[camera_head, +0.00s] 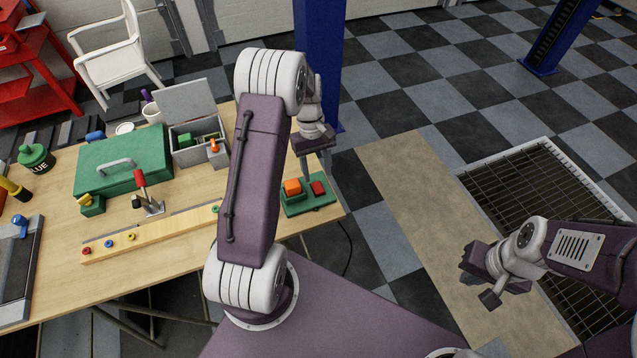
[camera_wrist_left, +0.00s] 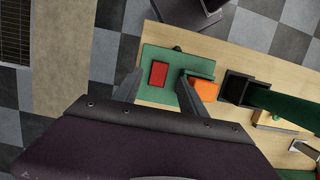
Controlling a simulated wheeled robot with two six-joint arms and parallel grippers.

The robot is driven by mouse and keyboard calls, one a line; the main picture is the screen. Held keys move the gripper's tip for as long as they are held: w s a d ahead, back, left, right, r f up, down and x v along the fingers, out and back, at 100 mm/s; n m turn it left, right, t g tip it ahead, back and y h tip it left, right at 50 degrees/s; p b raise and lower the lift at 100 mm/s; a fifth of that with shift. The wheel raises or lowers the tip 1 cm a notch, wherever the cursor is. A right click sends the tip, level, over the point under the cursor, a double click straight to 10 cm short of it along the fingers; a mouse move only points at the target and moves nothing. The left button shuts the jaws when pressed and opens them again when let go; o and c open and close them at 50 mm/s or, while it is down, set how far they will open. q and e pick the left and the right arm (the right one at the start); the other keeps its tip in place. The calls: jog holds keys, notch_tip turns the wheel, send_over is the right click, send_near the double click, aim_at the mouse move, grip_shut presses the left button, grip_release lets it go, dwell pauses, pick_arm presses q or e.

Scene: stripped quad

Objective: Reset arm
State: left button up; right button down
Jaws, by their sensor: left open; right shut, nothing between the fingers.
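My left gripper (camera_head: 316,170) is open and empty above a green tray (camera_head: 310,206) at the right end of the wooden table. On the tray are an orange block (camera_head: 292,187) and a red block (camera_head: 318,188). In the left wrist view, the red block (camera_wrist_left: 158,74) shows between and beyond the spread fingers of the left gripper (camera_wrist_left: 160,88). The orange block (camera_wrist_left: 204,88) lies just right of the right finger, which partly overlaps the tray. My right gripper (camera_head: 482,285) is shut and empty, over the floor at the right, away from the table.
The wooden table (camera_head: 190,260) carries a green case (camera_head: 115,175), a grey open box (camera_head: 190,155), a toggle clamp (camera_head: 148,203) and a wooden strip with coloured rings. A blue post (camera_head: 320,60) stands behind the table. The floor at the right is clear, with a grate (camera_head: 540,185).

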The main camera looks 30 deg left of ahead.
pick_arm(q)
jog(key=shift+v, duration=1.65)
